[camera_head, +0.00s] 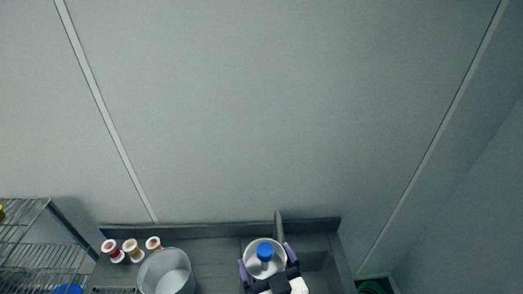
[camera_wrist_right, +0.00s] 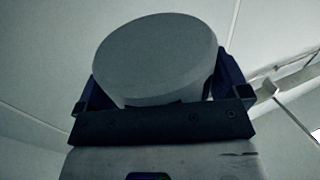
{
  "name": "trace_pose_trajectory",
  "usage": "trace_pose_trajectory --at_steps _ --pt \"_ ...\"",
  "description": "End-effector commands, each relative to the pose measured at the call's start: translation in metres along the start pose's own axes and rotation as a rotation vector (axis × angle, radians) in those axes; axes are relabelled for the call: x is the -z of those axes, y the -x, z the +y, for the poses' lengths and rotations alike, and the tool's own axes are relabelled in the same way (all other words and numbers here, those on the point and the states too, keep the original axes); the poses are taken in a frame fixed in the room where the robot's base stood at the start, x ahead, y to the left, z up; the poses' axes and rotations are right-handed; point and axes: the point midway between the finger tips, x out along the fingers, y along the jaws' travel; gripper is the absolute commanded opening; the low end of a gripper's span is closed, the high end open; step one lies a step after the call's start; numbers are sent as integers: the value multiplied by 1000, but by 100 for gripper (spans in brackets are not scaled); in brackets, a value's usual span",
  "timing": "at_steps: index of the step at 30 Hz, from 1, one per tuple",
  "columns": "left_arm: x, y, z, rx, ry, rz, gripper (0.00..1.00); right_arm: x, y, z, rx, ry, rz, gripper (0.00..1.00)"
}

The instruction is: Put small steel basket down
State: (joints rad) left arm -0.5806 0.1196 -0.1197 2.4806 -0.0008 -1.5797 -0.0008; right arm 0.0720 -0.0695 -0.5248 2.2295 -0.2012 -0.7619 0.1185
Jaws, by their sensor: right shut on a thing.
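The small steel basket (camera_head: 252,260) is a round, shiny vessel at the bottom centre of the head view. My right gripper (camera_head: 267,262) has its purple fingers on either side of it and is shut on it. A blue-topped object (camera_head: 265,249) shows inside the basket's rim. In the right wrist view the basket (camera_wrist_right: 155,55) is a broad grey round form between the fingers of the right gripper (camera_wrist_right: 158,88). I cannot tell whether the basket touches the surface below. My left gripper is not in view.
A larger metal bucket (camera_head: 153,274) stands to the left on the grey counter (camera_head: 212,261), with three small jars (camera_head: 134,250) behind it. A wire shelf (camera_head: 30,255) stands far left.

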Motion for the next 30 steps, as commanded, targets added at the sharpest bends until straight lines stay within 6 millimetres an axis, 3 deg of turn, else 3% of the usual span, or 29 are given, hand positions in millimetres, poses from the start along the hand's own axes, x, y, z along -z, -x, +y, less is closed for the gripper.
trace_pose_trajectory --at_steps 1,6,13,19,30 --pt "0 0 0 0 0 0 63 4 4 23 -46 2 3 61" --pt "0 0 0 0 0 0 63 13 20 95 -193 2 2 61" --pt "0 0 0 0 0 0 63 20 44 162 -337 1 -1 61" --pt "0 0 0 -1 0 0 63 17 53 187 -390 -1 -2 61" --pt "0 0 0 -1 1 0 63 15 54 188 -391 0 -1 61"
